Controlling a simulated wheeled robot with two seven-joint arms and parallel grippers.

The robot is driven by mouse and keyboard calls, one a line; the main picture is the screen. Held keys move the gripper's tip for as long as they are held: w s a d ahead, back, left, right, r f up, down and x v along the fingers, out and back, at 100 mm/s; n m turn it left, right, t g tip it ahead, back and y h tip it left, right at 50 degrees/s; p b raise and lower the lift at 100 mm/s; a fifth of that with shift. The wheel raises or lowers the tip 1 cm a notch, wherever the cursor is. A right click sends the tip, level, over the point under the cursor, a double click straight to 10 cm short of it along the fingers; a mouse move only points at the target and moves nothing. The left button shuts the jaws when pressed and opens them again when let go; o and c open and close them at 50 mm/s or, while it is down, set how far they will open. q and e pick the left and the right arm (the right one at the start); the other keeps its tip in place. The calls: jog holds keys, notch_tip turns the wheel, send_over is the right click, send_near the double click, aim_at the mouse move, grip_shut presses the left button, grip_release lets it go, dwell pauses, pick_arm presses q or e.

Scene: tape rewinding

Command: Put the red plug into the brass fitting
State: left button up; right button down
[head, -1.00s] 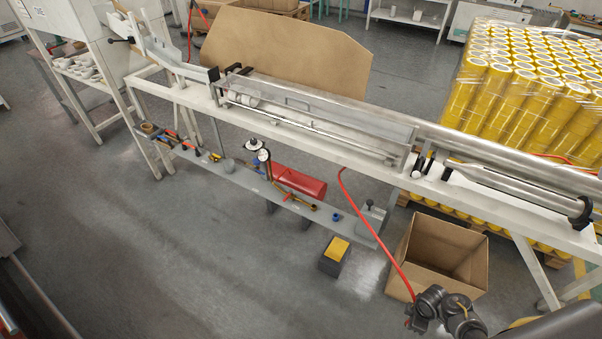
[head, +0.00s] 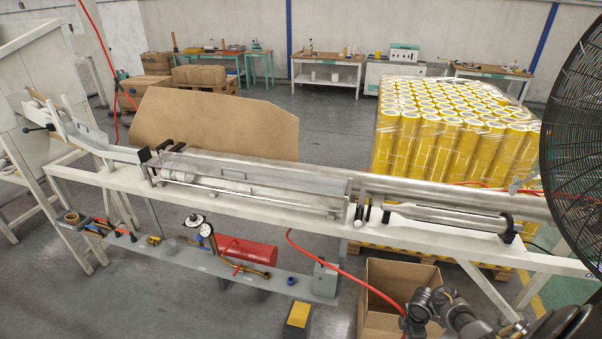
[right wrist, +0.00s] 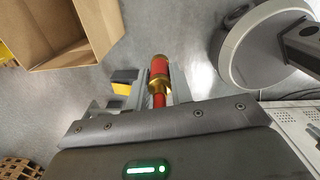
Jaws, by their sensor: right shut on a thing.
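The red plug (right wrist: 159,70), a red cylinder with brass ends, shows in the right wrist view on the end of a red hose. My right gripper (right wrist: 158,97) is shut on it, with the plug sticking out beyond the fingers. In the head view my right gripper (head: 415,312) is at the lower right, in front of the cardboard box, and the plug cannot be made out. A small brass-coloured fitting (head: 251,271) lies on the low grey shelf by the red tank, well left of my right gripper. Its details are too small to tell. My left gripper is not in view.
The red hose (head: 335,263) runs from the white machine frame (head: 270,206) to my right gripper. The grey shelf (head: 190,262) holds a red tank (head: 246,251), a gauge and tools. An open cardboard box (head: 380,285) stands below. A black fan (head: 580,130) is at right.

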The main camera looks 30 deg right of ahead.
jog(key=w+a+r+n, duration=0.5)
jog(key=w+a, duration=0.5)
jog(key=w, duration=0.2)
jog(key=w+a+r+n, duration=0.5)
jog(key=w+a+r, duration=0.1)
jog(key=w+a, duration=0.45)
jog(key=w+a+r+n, duration=0.4)
jog(key=a+r+n, duration=0.2)
jog(key=a+r, duration=0.25)
jog(key=w+a+r+n, duration=0.4)
jog(key=a+r+n, duration=0.25)
jog(key=a, duration=0.35)
jog(key=s+a+r+n, duration=0.4)
jog(key=a+r+n, duration=0.3)
jog(key=r+n, duration=0.1)
jog(key=s+a+r+n, duration=0.1)
jog(key=s+r+n, duration=0.35)
jog(key=n, duration=0.25)
jog(key=s+d+r+n, duration=0.3)
jog(key=s+d+n, duration=0.2)
jog(key=d+n, duration=0.15)
jog(key=s+d+r+n, duration=0.4)
jog(key=s+d+n, duration=0.15)
jog(key=d, duration=0.25)
notch_tip(320, 180, down, 15)
jog(key=b, duration=1.4)
jog(key=shift+w+a, duration=0.3)
